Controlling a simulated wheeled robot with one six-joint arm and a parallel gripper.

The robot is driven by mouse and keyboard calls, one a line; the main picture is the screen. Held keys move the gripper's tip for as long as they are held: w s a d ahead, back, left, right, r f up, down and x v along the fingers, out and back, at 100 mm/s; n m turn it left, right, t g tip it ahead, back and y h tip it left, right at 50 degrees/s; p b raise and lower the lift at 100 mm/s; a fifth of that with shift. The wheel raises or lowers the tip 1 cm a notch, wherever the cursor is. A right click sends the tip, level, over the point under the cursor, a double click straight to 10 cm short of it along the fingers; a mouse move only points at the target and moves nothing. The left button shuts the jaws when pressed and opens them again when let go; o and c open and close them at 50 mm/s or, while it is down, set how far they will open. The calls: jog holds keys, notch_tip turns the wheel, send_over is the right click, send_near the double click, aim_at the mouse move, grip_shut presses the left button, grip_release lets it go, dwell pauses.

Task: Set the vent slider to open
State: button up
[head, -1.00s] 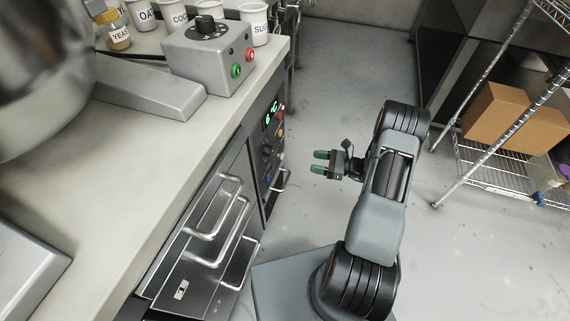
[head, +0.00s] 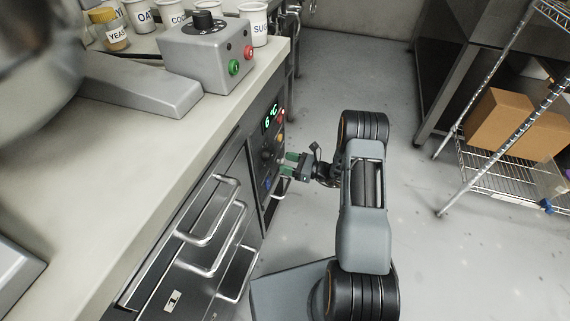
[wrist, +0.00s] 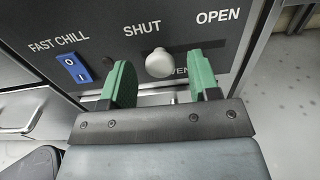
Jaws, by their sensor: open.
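The vent slider's pale round knob (wrist: 159,63) shows in the wrist view on the dark panel, below the printed words SHUT and OPEN. It sits nearer to SHUT, with OPEN to its right. The VENT label beside it is partly hidden by my right finger. My gripper (head: 287,166) is open, its green fingers pointing at the panel. In the wrist view the fingers appear to either side of the knob; I cannot tell whether they reach around it or stop short. In the head view the knob is hidden by my gripper.
A blue FAST CHILL rocker switch (wrist: 76,67) is left of the knob. The green display (head: 271,116) and the drawers with bar handles (head: 215,215) share the cabinet front. A wire shelf with a cardboard box (head: 505,122) stands right. The floor between is clear.

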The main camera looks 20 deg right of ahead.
jog(key=shift+w+a, duration=0.35)
jog(key=shift+a, duration=0.2)
grip_shut()
